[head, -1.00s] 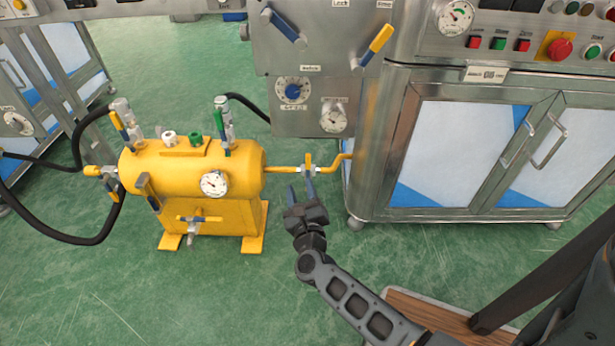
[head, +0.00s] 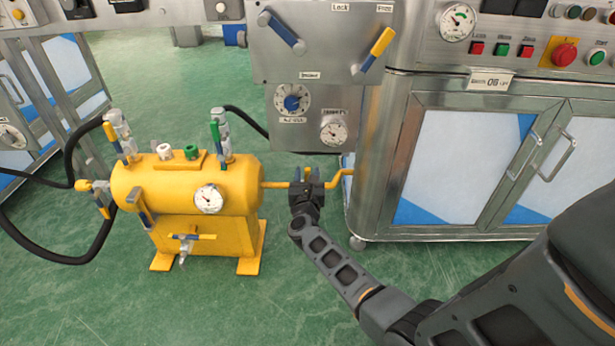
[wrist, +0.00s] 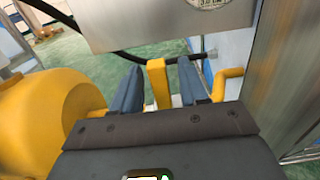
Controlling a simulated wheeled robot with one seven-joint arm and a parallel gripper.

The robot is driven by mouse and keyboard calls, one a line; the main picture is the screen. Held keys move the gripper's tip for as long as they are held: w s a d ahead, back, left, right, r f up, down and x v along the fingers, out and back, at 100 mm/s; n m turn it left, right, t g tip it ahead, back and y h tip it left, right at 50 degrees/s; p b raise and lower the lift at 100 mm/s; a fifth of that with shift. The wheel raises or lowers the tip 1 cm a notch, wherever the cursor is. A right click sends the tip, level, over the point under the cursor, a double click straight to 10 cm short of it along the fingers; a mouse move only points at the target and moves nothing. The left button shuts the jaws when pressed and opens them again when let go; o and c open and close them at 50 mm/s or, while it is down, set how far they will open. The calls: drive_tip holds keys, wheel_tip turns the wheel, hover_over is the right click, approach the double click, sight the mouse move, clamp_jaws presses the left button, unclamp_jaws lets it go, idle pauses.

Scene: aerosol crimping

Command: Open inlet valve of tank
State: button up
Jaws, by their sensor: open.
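The yellow tank (head: 180,190) stands on the floor at the left, with a pressure gauge (head: 208,199) on its front. A yellow pipe (head: 275,185) runs from its right end to the steel cabinet. The inline valve on this pipe has a yellow handle (wrist: 157,82), standing upright in the wrist view. My gripper (head: 306,176) is open at this valve. In the wrist view its two fingers (wrist: 159,68) stand on either side of the handle, with gaps visible on both sides. The valve body is mostly hidden by my gripper.
The steel cabinet (head: 400,150) is close on the right. A control panel (head: 325,65) with levers and gauges hangs above the pipe. Black hoses (head: 60,185) loop at the left. Green floor is open in front.

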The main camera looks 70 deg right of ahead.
drive_tip(key=shift+d, duration=0.1)
drive_tip(key=shift+c, duration=0.4)
clamp_jaws()
